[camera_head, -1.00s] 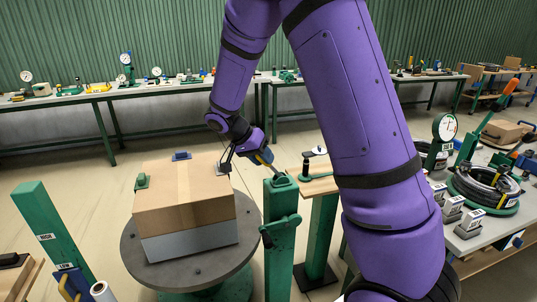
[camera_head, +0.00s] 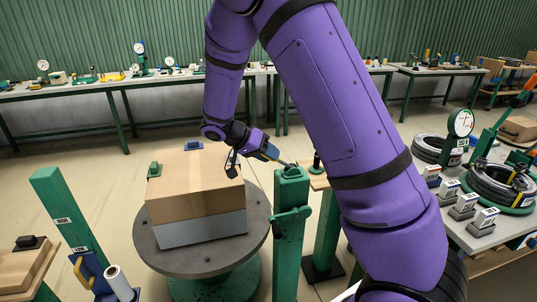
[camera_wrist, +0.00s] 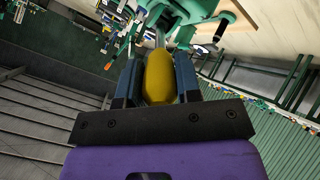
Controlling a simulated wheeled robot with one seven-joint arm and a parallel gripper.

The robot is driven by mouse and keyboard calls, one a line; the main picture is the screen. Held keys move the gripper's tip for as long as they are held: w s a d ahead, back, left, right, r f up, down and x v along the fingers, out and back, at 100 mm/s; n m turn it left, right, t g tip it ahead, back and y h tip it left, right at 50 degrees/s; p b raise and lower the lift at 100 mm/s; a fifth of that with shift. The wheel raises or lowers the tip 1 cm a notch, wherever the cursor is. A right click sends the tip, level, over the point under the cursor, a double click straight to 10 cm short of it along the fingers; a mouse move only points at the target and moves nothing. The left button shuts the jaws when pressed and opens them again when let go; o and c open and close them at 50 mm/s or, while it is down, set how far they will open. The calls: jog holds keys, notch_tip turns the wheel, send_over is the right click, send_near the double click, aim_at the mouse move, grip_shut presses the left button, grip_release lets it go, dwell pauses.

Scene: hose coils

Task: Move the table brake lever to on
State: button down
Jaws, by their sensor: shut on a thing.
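The brake lever shows as a thin steel rod (camera_head: 285,163) at the top of a green post (camera_head: 288,235) beside the round turntable. In the wrist view its yellow grip (camera_wrist: 159,77) sits between the two dark fingers. My gripper (camera_head: 268,152) is shut on this grip, just left of the post top. The rod slopes slightly down from my gripper to the green bracket (camera_head: 291,174). No on or off marking is readable, so I cannot tell the lever's setting by label.
A carton (camera_head: 197,190) rests on the grey turntable (camera_head: 160,255), close to my gripper. A green post marked HIGH and LOW (camera_head: 68,215) stands at left. Hose coils (camera_head: 500,185) and a gauge (camera_head: 460,123) stand on the right bench. My purple arm hides the middle.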

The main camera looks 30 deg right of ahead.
jog(key=c, duration=0.8)
grip_release()
jog(key=shift+a+f, duration=0.1)
jog(key=shift+f, duration=0.05)
jog(key=v, duration=1)
jog(key=shift+a+r, duration=0.25)
jog(key=shift+r, duration=0.05)
jog(key=shift+w, duration=0.15)
jog(key=s+d+r+n+t+y, duration=0.1)
jog(key=s+r+n+t+y, duration=0.1)
jog(key=s, duration=0.8)
jog(key=s+r+n+t+y, duration=0.3)
jog(key=s+r+n, duration=0.3)
jog(key=s, duration=0.4)
jog(key=s+d+r+n+t+y, duration=0.1)
jog(key=s+r+n+t+y, duration=0.2)
jog(key=s+r, duration=0.3)
jog(key=s+n+y, duration=0.1)
jog(key=s, duration=0.4)
jog(key=shift+d+r+y, duration=0.2)
jog(key=shift+d+y, duration=0.1)
jog(key=shift+y, duration=0.1)
